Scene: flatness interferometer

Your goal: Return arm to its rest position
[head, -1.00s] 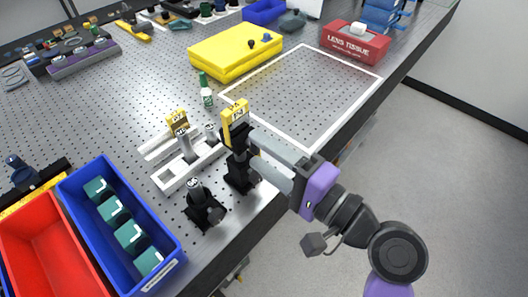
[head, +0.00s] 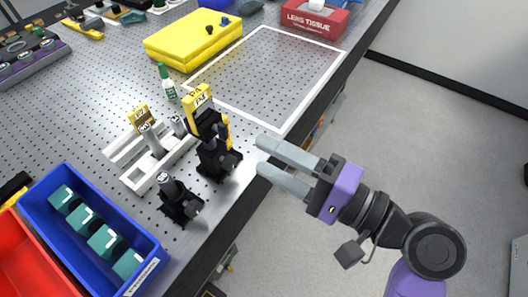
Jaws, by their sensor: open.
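My gripper (head: 264,156) is open and empty, with its two grey fingers pointing left. It is just beyond the table's right edge, to the right of the black mount with a yellow top (head: 215,152). A gap shows between the fingertips and that mount. My arm, with its purple wrist part, reaches in from the lower right over the floor.
The perforated table (head: 100,130) holds a white rail fixture (head: 150,165), a black post mount (head: 178,202), a green bottle (head: 167,84), a yellow case (head: 193,38), a blue bin (head: 37,213), a red bin (head: 25,265) and a lens tissue box (head: 314,17). A white-outlined area (head: 270,75) is empty. The floor at right is clear.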

